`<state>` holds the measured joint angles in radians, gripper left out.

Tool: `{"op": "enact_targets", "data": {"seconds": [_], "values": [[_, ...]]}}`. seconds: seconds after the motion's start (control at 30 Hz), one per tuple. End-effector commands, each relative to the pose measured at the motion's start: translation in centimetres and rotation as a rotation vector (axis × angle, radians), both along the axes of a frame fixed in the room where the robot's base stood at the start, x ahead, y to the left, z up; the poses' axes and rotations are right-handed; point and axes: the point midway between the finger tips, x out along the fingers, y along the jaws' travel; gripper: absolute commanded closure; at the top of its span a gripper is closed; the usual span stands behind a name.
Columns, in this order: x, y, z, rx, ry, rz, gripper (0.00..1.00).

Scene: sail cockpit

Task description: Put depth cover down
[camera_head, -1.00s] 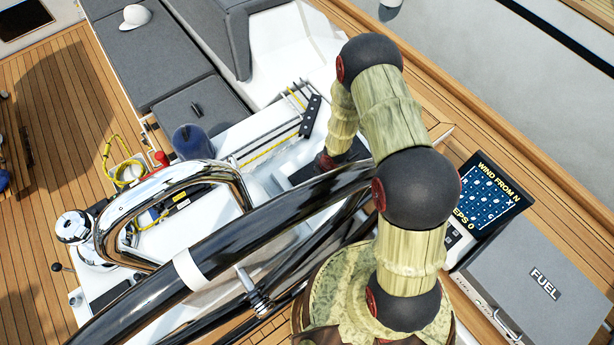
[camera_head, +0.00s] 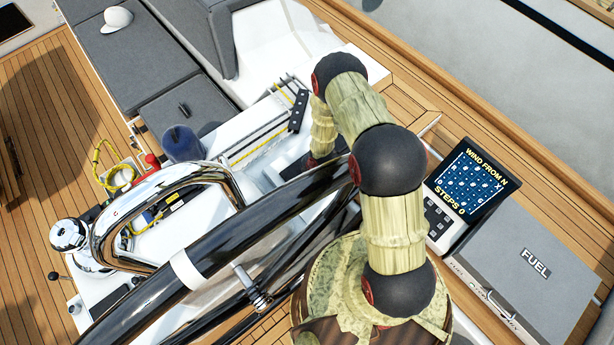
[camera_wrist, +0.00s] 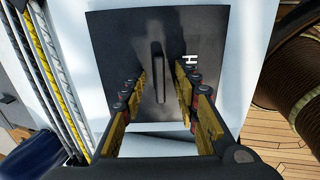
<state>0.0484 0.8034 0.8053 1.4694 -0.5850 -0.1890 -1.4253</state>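In the wrist view a dark, square, panel-like cover (camera_wrist: 125,45) with a thin raised grip (camera_wrist: 158,72) lies ahead of my gripper. A white letter H shows at its right; the rest of any label is hidden by a finger, so I take it as the depth cover. My gripper (camera_wrist: 161,80) is open, with one finger on each side of the raised grip and a gap on both sides. I cannot tell how far the fingertips are from the cover's surface. In the head view my arm and the black tube hide the gripper.
A thick black tube (camera_head: 225,243) and a chrome hoop (camera_head: 165,190) stand close by the arm. Ropes (camera_wrist: 62,75) run left of the cover, with a dark blue drum (camera_wrist: 30,155) below. A screen (camera_head: 468,183) and a grey FUEL box (camera_head: 530,240) are at right.

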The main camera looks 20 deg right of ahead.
Motion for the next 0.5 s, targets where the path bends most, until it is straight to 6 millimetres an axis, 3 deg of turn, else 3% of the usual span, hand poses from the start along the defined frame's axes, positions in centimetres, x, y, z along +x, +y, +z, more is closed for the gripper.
{"op": "enact_targets", "data": {"seconds": [0.13,0.5], "values": [[0.01,-0.01,0.01,0.000,0.000,0.000,0.69],[0.01,-0.01,0.03,0.000,0.000,0.000,0.90]]}}
